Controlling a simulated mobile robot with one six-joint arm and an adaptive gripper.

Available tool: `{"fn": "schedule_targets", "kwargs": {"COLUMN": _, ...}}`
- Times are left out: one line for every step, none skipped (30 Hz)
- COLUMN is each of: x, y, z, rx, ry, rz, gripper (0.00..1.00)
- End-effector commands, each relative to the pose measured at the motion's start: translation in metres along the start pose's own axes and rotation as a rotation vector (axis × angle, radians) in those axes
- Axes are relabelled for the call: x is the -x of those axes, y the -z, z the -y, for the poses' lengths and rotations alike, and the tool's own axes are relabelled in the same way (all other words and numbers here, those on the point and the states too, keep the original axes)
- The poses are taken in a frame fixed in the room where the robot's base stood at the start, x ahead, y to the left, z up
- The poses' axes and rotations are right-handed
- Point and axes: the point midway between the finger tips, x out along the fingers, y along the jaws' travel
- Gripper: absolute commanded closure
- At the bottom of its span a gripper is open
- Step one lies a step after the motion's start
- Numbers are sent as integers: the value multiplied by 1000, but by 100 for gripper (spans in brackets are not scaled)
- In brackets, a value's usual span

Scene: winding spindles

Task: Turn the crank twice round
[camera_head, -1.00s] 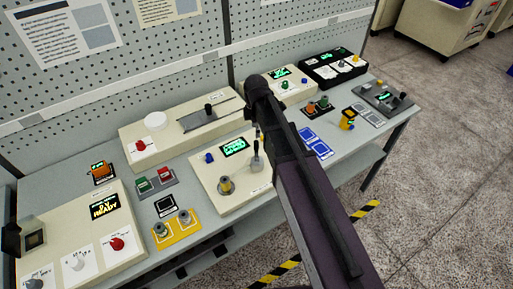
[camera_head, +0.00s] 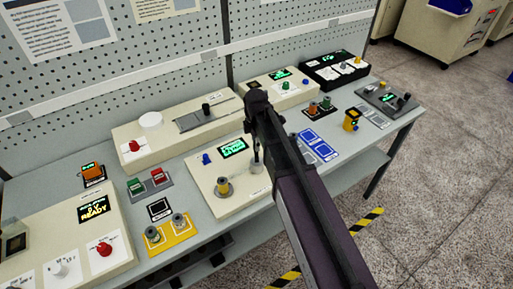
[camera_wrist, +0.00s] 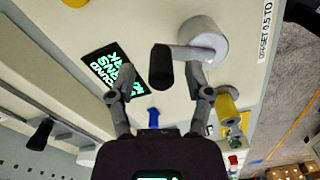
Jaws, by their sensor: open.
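The crank has a pale grey round hub (camera_wrist: 207,40) and a short grey arm that ends in a dark upright handle (camera_wrist: 160,67), seen in the wrist view. My gripper (camera_wrist: 161,76) is open, with one finger on each side of the dark handle. I cannot tell whether either finger touches it. In the head view the crank hub (camera_head: 257,168) shows on the cream panel (camera_head: 231,202), left of my arm, with its handle partly hidden by my gripper.
A green-lit display (camera_head: 232,148), a blue knob (camera_head: 207,158) and a spool with yellow (camera_head: 223,187) are close to the crank. A cream unit with a slider (camera_head: 206,108) stands behind. Other control panels fill the bench on both sides.

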Motion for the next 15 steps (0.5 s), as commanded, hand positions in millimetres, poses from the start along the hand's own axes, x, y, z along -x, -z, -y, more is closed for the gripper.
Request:
{"fn": "schedule_targets", "kwargs": {"x": -6, "y": 0, "z": 0, "rx": 0, "ry": 0, "rz": 0, "gripper": 35}}
{"fn": "schedule_targets", "kwargs": {"x": -7, "y": 0, "z": 0, "rx": 0, "ry": 0, "rz": 0, "gripper": 35}}
{"fn": "schedule_targets", "kwargs": {"x": -8, "y": 0, "z": 0, "rx": 0, "ry": 0, "rz": 0, "gripper": 35}}
{"fn": "schedule_targets", "kwargs": {"x": -9, "y": 0, "z": 0, "rx": 0, "ry": 0, "rz": 0, "gripper": 35}}
{"fn": "schedule_targets", "kwargs": {"x": -9, "y": 0, "z": 0, "rx": 0, "ry": 0, "rz": 0, "gripper": 35}}
{"fn": "schedule_targets", "kwargs": {"x": -10, "y": 0, "z": 0, "rx": 0, "ry": 0, "rz": 0, "gripper": 35}}
{"fn": "schedule_targets", "kwargs": {"x": -10, "y": 0, "z": 0, "rx": 0, "ry": 0, "rz": 0, "gripper": 35}}
{"fn": "schedule_targets", "kwargs": {"x": -11, "y": 0, "z": 0, "rx": 0, "ry": 0, "rz": 0, "gripper": 35}}
{"fn": "schedule_targets", "kwargs": {"x": -11, "y": 0, "z": 0, "rx": 0, "ry": 0, "rz": 0, "gripper": 35}}
{"fn": "schedule_targets", "kwargs": {"x": -11, "y": 0, "z": 0, "rx": 0, "ry": 0, "rz": 0, "gripper": 35}}
{"fn": "schedule_targets", "kwargs": {"x": -11, "y": 0, "z": 0, "rx": 0, "ry": 0, "rz": 0, "gripper": 35}}
{"fn": "schedule_targets", "kwargs": {"x": -11, "y": 0, "z": 0, "rx": 0, "ry": 0, "rz": 0, "gripper": 35}}
{"fn": "schedule_targets", "kwargs": {"x": -11, "y": 0, "z": 0, "rx": 0, "ry": 0, "rz": 0, "gripper": 35}}
{"fn": "schedule_targets", "kwargs": {"x": -11, "y": 0, "z": 0, "rx": 0, "ry": 0, "rz": 0, "gripper": 35}}
{"fn": "schedule_targets", "kwargs": {"x": -10, "y": 0, "z": 0, "rx": 0, "ry": 0, "rz": 0, "gripper": 35}}
